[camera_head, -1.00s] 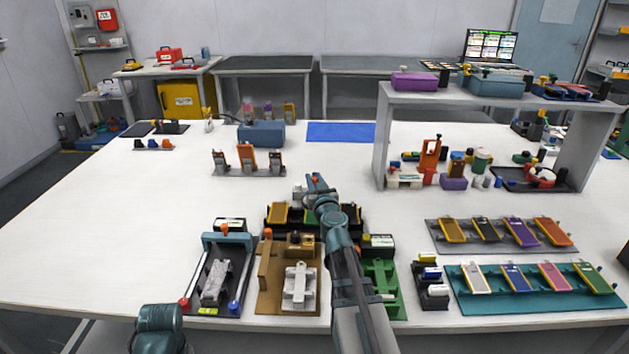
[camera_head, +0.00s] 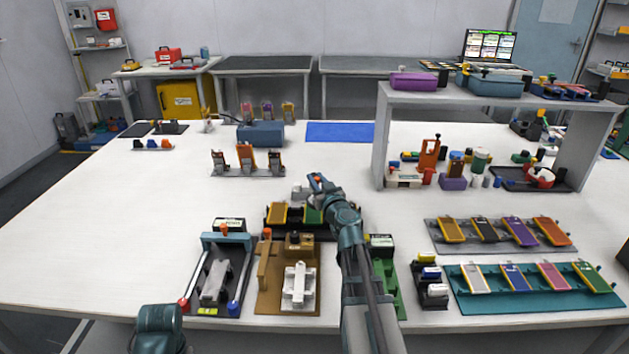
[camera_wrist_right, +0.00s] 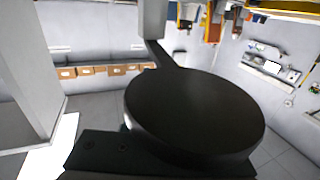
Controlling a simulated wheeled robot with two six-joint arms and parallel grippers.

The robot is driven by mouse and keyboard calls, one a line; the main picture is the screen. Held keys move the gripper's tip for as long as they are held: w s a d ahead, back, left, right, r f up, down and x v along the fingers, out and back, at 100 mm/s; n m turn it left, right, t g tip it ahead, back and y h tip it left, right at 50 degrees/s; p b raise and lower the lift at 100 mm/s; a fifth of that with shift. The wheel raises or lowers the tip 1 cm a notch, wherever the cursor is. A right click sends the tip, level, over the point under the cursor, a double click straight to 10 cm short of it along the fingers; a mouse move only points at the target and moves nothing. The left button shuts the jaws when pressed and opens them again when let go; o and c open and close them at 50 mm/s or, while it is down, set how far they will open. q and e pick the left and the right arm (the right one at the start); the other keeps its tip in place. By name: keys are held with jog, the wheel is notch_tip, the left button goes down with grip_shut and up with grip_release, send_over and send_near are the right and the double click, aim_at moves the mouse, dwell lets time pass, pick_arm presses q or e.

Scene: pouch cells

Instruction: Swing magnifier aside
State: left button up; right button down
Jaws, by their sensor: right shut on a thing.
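My right gripper (camera_head: 318,184) is shut at the back of the dark fixture (camera_head: 268,221), with a small orange tip at its fingers. The fingers and arm cover most of what it holds, which I take to be the magnifier. In the right wrist view a large black round disc (camera_wrist_right: 195,112) on a thin dark arm fills the middle, close to the camera; it looks like the magnifier head. A dark flat piece lies below it. Of my left side only a teal arm part shows at the lower left; its gripper is out of view.
A black stand with blue posts (camera_head: 227,238) and a brown fixture with a white part (camera_head: 299,284) stand left of my right arm. A green fixture (camera_head: 386,272) is partly behind it. Pouch cell racks (camera_head: 500,232) lie right.

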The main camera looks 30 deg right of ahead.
jog(key=shift+d, duration=0.1)
jog(key=c, duration=0.7)
grip_release()
jog(key=shift+c, duration=0.2)
pick_arm(q)
jog(key=shift+r, duration=0.2)
pick_arm(e)
jog(key=shift+r, duration=0.15)
